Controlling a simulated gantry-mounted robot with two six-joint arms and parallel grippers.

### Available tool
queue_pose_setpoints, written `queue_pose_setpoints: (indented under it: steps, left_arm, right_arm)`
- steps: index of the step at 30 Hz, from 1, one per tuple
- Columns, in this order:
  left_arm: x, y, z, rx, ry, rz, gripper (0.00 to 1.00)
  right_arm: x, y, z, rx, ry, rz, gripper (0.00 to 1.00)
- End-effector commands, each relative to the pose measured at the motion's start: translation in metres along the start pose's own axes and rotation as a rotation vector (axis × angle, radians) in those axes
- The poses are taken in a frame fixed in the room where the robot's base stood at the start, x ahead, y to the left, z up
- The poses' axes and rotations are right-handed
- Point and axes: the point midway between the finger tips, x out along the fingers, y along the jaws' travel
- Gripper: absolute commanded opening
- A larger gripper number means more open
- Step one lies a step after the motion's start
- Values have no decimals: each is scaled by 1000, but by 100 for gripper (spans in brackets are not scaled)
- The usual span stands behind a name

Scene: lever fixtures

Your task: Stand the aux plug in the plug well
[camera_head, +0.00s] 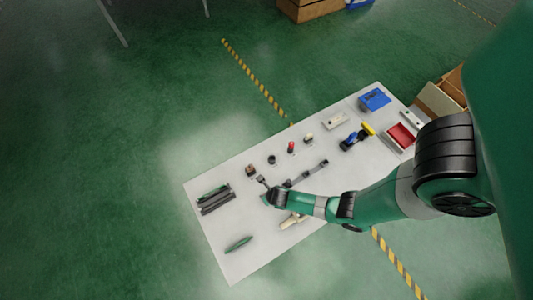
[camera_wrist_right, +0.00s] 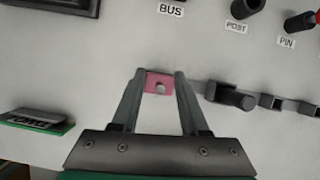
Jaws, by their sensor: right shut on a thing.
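My right gripper (camera_wrist_right: 160,88) is shut on a small pink piece (camera_wrist_right: 160,83) with a round hole, seen between its fingertips in the right wrist view. Whether this piece is the aux plug cannot be told. In the head view my right gripper (camera_head: 264,186) is over the near-left part of the table, close to the row of fixtures. Labels BUS (camera_wrist_right: 171,10), POST (camera_wrist_right: 236,28) and PIN (camera_wrist_right: 287,43) lie ahead of it. No label names the plug well, so I cannot tell which fixture it is. My left gripper is not in view.
A dark cylinder on a rail (camera_wrist_right: 230,97) lies right of the fingers. A dark rack (camera_head: 214,200) and a green-edged part (camera_head: 238,243) lie left on the table. A blue box (camera_head: 375,99) and red tray (camera_head: 401,135) stand far right. The table's (camera_head: 232,222) left part has clear space.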

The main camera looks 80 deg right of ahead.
Motion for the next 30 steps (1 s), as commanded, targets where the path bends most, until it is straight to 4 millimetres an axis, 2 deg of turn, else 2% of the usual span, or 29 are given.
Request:
queue_pose_setpoints:
  steps: [6, 7, 11, 19, 23, 26, 30]
  left_arm:
    - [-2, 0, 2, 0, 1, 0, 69]
    - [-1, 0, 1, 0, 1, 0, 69]
    - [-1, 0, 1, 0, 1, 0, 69]
    - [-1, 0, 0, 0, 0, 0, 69]
    - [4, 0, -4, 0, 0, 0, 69]
    - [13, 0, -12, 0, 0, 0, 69]
    - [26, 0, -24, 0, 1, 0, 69]
  right_arm:
    - [3, 0, -2, 0, 0, 0, 0]
    - [2, 0, -1, 0, 0, 0, 50]
    - [1, 0, -1, 0, 0, 0, 73]
    - [1, 0, -1, 0, 0, 0, 75]
    - [-8, 0, 1, -1, -1, 1, 75]
    - [-26, 0, 2, -2, -1, 2, 75]
    - [-62, 0, 2, -3, -1, 2, 75]
